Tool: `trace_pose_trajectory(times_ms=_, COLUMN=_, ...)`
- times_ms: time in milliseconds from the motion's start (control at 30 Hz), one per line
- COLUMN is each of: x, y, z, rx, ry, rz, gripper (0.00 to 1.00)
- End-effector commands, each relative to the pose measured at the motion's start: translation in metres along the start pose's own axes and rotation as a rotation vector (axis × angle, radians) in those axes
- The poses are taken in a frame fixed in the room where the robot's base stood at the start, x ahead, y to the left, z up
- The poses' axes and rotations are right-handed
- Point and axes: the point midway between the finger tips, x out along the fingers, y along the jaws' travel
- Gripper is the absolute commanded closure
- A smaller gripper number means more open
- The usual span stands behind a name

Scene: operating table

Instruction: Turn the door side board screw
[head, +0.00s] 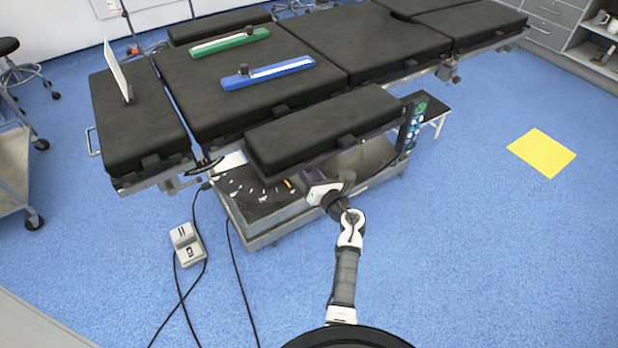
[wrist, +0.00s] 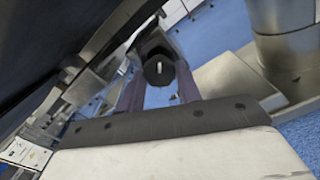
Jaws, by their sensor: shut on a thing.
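The door side board (head: 325,128) is a black padded board along the near side of the operating table in the head view. My gripper (head: 313,177) is low beneath its near edge. In the wrist view the screw (wrist: 158,70) is a black round knob with a short white mark on its face. My gripper's two dark fingers (wrist: 160,86) stand on either side of the knob and are shut on it. The screw is not clearly visible in the head view, and part of its shaft is hidden in the wrist view.
The grey table base (head: 262,237) with small items on it lies just below and left of my gripper. A control box (head: 412,128) hangs at the board's right end. A grey pedal (head: 187,244) and cables lie on the floor. Blue floor to the right is clear around a yellow mat (head: 541,153).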

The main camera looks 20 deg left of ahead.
Motion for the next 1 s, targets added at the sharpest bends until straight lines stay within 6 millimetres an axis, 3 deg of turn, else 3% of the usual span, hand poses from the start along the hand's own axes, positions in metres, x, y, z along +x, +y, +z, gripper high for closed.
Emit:
trace_pose_trajectory(times_ms=500, x=-0.0008, y=-0.0029, z=-0.0036, rx=-0.413, ry=0.001, rz=-0.001, gripper=0.89)
trace_pose_trajectory(times_ms=1000, x=-0.0007, y=-0.0020, z=-0.0012, rx=-0.548, ry=0.002, rz=-0.001, gripper=0.89)
